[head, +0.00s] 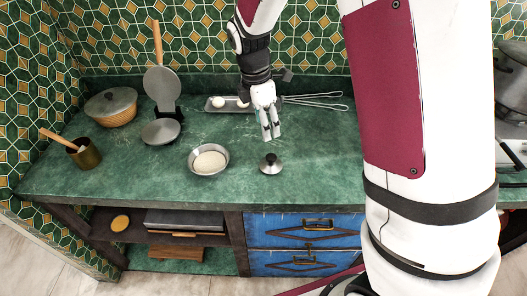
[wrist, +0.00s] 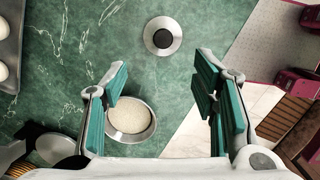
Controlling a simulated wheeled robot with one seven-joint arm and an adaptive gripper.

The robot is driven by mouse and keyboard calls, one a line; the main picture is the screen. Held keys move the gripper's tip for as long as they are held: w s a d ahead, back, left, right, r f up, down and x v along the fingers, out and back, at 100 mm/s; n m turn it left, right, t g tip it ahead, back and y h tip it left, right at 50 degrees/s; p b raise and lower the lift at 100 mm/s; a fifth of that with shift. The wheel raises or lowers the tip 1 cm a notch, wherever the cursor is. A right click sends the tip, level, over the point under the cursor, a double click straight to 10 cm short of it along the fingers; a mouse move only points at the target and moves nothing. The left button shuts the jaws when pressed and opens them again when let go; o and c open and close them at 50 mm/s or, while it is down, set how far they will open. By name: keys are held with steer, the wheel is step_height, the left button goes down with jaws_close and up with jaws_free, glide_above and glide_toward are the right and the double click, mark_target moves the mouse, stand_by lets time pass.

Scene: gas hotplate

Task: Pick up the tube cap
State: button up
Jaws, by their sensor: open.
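The one cap-like thing I see is a small round silver piece with a dark knob (head: 271,164), taken here as the tube cap. It stands upright on the green counter, right of a metal bowl. In the wrist view the cap (wrist: 162,36) shows near the top middle, beyond my fingertips and clear of them. My gripper (head: 271,133) is open and empty, pointing down above the counter, just behind the cap in the head view. In the wrist view the two teal-padded fingers of my gripper (wrist: 161,88) stand wide apart. Nothing hides the cap.
The metal bowl of pale grain (head: 209,160) stands left of the cap, and a small pan (head: 161,131) farther left. A tray with white eggs (head: 228,104) and a wire whisk (head: 315,101) lie behind. The counter's front edge (head: 195,204) is near; counter around the cap is clear.

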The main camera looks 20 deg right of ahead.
glide_above(271, 157)
steer(key=f, duration=0.8)
steer(key=shift+w+a+f, duration=0.3)
steer(key=shift+a+f, duration=0.05)
steer(key=shift+f, duration=0.05)
steer(key=shift+s+d+f+p, duration=0.1)
steer(key=shift+d+f+p, duration=0.1)
steer(key=shift+f, duration=0.7)
steer(key=shift+s+d+f+p, duration=0.1)
steer(key=shift+f+p, duration=0.15)
steer(key=shift+f, duration=0.6)
steer(key=shift+d+f+p, duration=0.1)
steer(key=shift+f+p, duration=0.1)
steer(key=shift+f, duration=0.7)
steer(key=c, duration=1.2)
